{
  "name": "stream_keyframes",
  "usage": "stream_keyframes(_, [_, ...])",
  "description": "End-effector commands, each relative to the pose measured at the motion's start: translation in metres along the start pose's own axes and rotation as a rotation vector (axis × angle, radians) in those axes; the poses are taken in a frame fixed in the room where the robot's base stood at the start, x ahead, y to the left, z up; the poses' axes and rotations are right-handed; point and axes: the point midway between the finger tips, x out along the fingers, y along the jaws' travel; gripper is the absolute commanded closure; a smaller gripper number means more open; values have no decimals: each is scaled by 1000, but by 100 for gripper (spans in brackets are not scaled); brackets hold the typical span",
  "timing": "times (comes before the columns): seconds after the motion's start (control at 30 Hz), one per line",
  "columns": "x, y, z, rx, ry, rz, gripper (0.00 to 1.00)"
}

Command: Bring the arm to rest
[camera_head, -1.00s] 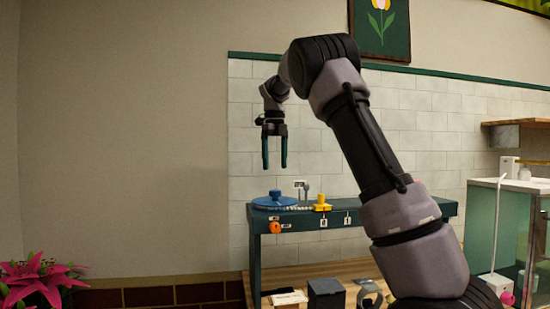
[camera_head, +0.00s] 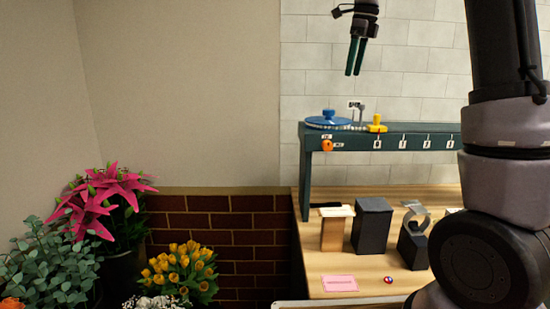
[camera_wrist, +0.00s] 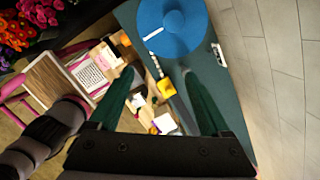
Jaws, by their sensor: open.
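My gripper (camera_head: 355,56) is in the air above the green shelf (camera_head: 400,142), near the tiled wall in the head view. Its two green fingers point down and are apart, with nothing between them. In the wrist view my gripper (camera_wrist: 158,108) also shows open and empty. Below it are a blue round dial (camera_wrist: 172,25) and a yellow piece (camera_wrist: 166,88) on the shelf top. My arm rises along the right side of the head view.
Below the shelf, a wooden counter (camera_head: 370,268) holds a dark box (camera_head: 372,225), a wooden block (camera_head: 334,230), a pink card (camera_head: 340,283) and a tape dispenser (camera_head: 414,240). Pink lilies (camera_head: 100,205) and yellow flowers (camera_head: 180,268) stand at the lower left. The wall space left of the shelf is clear.

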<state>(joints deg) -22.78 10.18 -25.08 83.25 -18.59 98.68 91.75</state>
Motion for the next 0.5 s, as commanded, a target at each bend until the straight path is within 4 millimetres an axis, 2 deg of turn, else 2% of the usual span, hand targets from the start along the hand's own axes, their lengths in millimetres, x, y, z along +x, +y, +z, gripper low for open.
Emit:
stream_keyframes(0.03, [-8,13,-20,-116,-42,-10,19])
stream_keyframes(0.23, [-15,70,-74,-630,-148,-125,19])
stream_keyframes(0.37, [-8,113,-104,-960,-162,-243,19])
stream_keyframes(0.5, [9,160,-132,-1299,-112,-387,19])
